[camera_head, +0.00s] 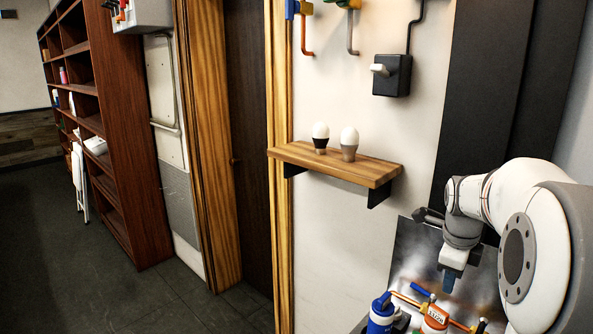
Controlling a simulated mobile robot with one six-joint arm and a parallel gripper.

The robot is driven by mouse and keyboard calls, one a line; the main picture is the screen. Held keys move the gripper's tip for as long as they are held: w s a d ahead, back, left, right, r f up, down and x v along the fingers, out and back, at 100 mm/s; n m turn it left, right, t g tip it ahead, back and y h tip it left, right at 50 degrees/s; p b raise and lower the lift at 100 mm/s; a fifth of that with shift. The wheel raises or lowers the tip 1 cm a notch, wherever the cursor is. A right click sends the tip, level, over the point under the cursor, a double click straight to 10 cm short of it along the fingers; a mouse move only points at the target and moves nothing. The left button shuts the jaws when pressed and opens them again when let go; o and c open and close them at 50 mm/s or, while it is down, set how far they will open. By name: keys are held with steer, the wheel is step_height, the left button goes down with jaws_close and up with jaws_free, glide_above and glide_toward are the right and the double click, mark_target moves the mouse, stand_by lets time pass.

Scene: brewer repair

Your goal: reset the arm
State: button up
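My arm comes in from the right edge, white and grey, with its wrist bent down. My gripper (449,280) hangs at the lower right, pointing down above the brewer parts. Its fingers are small and dark against the panel behind, so I cannot tell whether they are open or shut. No held object shows clearly.
Below my gripper are a blue canister (381,318), copper pipes and a red-and-white canister (434,320). A wooden wall shelf (345,165) holds two bulbs (320,137), (349,143). A black switch box (392,76) is above. A bookcase (120,150) stands left; the floor there has free room.

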steer(key=s+a+f+n+b, duration=0.4)
steer(key=s+a+f+n, duration=0.2)
steer(key=s+a+n, duration=0.3)
steer(key=s+a+f+n+t+y+b, duration=0.1)
steer(key=s+a+f+n+b, duration=0.4)
steer(key=n, duration=1.2)
steer(key=s+a+f, duration=0.2)
steer(key=s+a, duration=0.2)
steer(key=s, duration=0.1)
steer(key=shift+a+f, duration=0.2)
steer(key=shift+a, duration=0.05)
steer(key=shift+d, duration=0.1)
